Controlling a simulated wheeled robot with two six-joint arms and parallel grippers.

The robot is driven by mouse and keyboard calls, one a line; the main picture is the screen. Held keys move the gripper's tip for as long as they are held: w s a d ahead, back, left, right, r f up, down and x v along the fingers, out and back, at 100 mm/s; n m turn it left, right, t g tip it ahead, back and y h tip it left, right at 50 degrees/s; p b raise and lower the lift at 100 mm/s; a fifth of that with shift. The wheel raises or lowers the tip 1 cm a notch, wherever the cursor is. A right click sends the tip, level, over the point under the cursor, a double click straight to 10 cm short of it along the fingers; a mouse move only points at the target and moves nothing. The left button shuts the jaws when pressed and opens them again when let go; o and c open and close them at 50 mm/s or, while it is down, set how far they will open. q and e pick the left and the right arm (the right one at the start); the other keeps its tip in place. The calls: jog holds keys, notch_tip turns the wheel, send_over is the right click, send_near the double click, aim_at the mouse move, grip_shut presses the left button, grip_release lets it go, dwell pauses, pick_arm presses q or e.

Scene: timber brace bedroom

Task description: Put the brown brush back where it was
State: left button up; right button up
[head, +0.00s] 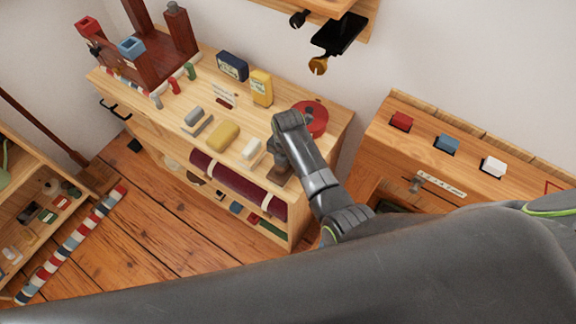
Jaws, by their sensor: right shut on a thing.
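My right gripper (280,168) points down over the front right part of the wooden bench top (180,110). It is shut on a small brownish thing (280,180), which seems to be the brown brush; the jaws hide most of it. I cannot tell whether it touches the bench top. A white block (251,148) and a yellow sponge-like block (222,136) lie to its left. A red round thing (312,118) lies behind the gripper, partly covered by my arm. My left gripper is not in view.
A yellow box (261,88) and a dark blue box (232,66) stand at the bench's back. Grey pieces (194,116) lie mid-bench. A dark red timber frame (150,60) stands left. A cabinet with red (401,121), blue and white blocks is at right.

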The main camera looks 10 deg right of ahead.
jog(key=shift+f, duration=0.1)
jog(key=o, duration=1.3)
jog(key=shift+r, duration=0.3)
notch_tip(320, 180, up, 9)
jog(key=p, duration=1)
jog(key=shift+r+p, duration=0.2)
jog(key=shift+p, duration=0.2)
jog(key=shift+r+b, duration=0.25)
jog(key=shift+b, duration=0.1)
jog(key=shift+r, duration=0.9)
